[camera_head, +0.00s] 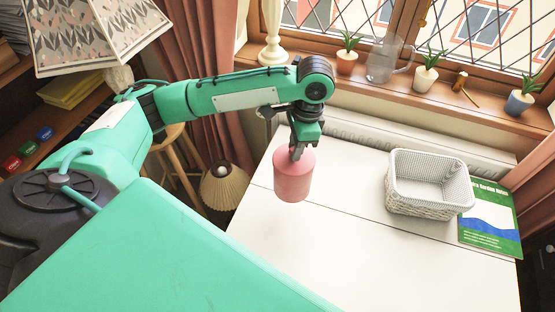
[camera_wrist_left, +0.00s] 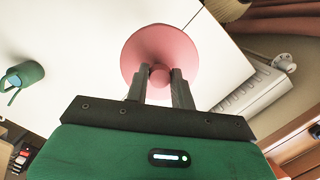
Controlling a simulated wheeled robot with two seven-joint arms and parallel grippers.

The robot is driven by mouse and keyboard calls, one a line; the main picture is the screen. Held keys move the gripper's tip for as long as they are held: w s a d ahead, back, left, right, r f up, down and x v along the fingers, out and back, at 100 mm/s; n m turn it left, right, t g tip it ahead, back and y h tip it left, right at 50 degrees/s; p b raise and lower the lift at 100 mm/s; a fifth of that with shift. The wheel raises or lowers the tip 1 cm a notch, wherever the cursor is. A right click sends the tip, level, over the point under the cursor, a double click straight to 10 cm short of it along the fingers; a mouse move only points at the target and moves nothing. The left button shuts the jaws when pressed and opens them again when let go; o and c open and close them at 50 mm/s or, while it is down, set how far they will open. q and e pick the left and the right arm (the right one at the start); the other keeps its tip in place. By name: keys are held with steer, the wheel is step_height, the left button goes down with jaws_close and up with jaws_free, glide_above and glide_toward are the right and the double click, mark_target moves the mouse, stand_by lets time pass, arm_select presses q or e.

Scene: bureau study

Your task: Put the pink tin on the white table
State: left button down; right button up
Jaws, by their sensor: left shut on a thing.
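The pink tin (camera_head: 295,178) is a round tin with a small knob on its lid. It hangs upright from my left gripper (camera_head: 298,146), over the left part of the white table (camera_head: 330,255). In the left wrist view, the two fingers of the gripper (camera_wrist_left: 160,82) close on the knob of the pink tin (camera_wrist_left: 158,45), with the white table (camera_wrist_left: 85,45) behind it. I cannot tell whether the tin's base touches the tabletop. My right gripper is not in view.
A white woven basket (camera_head: 430,205) and a green booklet (camera_head: 490,225) are on the table's right side. A green mug (camera_wrist_left: 25,75) shows in the left wrist view. Potted plants and a glass jug (camera_head: 383,60) line the windowsill.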

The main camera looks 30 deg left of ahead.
arm_select(q)
steer(key=m, duration=0.1)
steer(key=w+a+m, duration=0.1)
steer(key=r+m, duration=0.1)
steer(key=m, duration=0.1)
steer(key=shift+w+a, duration=0.35)
steer(key=shift+a, duration=0.05)
steer(key=m, duration=0.1)
steer(key=w+a+m, duration=0.1)
steer(key=shift+r+m+t+y, duration=0.3)
steer(key=shift+r+t, duration=0.05)
steer(key=shift+t, duration=0.05)
steer(key=w+a+r+m+t+h+b, duration=0.1)
steer(key=w+a+r+m, duration=0.3)
steer(key=m, duration=0.7)
steer(key=w+a+r+m+t+h+b, duration=0.1)
steer(key=w+a+r+m, duration=0.3)
steer(key=m, duration=0.7)
step_height(320, 180, down, 21)
steer(key=s+a+p, duration=0.1)
steer(key=p, duration=0.1)
steer(key=shift+s+r, duration=0.15)
steer(key=shift+s, duration=0.2)
steer(key=c, duration=1.2)
jaws_free()
